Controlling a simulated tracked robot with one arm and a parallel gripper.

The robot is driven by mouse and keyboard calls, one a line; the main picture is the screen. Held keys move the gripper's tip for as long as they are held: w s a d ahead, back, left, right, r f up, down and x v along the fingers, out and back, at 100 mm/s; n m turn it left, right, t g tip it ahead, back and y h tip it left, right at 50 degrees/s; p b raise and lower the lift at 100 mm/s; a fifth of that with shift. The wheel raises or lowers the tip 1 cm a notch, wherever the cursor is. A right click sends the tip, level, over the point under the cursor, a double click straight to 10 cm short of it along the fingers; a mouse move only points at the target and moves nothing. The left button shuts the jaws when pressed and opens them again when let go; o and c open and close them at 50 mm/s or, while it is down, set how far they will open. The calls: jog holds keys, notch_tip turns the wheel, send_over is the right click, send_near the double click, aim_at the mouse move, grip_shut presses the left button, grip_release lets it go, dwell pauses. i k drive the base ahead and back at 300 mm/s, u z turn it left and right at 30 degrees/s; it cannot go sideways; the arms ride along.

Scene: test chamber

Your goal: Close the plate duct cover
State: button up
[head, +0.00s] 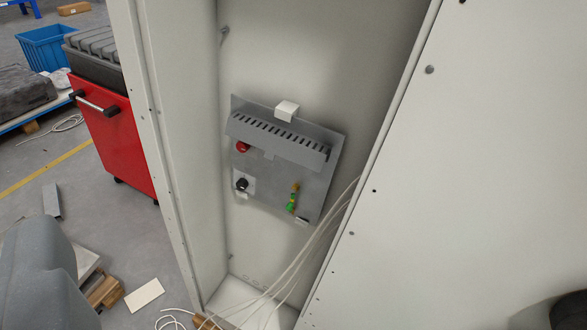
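A grey metal plate (268,180) is mounted, tilted in the picture, on the back wall inside an open tall cabinet. Along its upper part runs a grey duct (282,139) with a row of dark slots. A plain strip borders the slots below; I cannot tell whether this is the duct cover or how far it stands open. A white block (287,111) sits at the plate's top edge. The plate also bears a red button (243,147), a black knob (241,184) and green-yellow terminals (293,197). My gripper's fingers do not show, and nothing visible touches the plate.
The cabinet's left side wall (178,120) and a large pale panel (470,170) flank the opening. White cables (318,236) cross its lower right. A red cart (115,140), a blue crate (46,46) and floor scraps lie left. A grey rounded shape fills the lower left corner.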

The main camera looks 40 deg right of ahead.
aim_at(274, 145)
jog(key=z, duration=3.1)
jog(key=k, duration=1.05)
jog(key=u, duration=2.15)
jog(key=i, duration=1)
jog(key=u, duration=0.05)
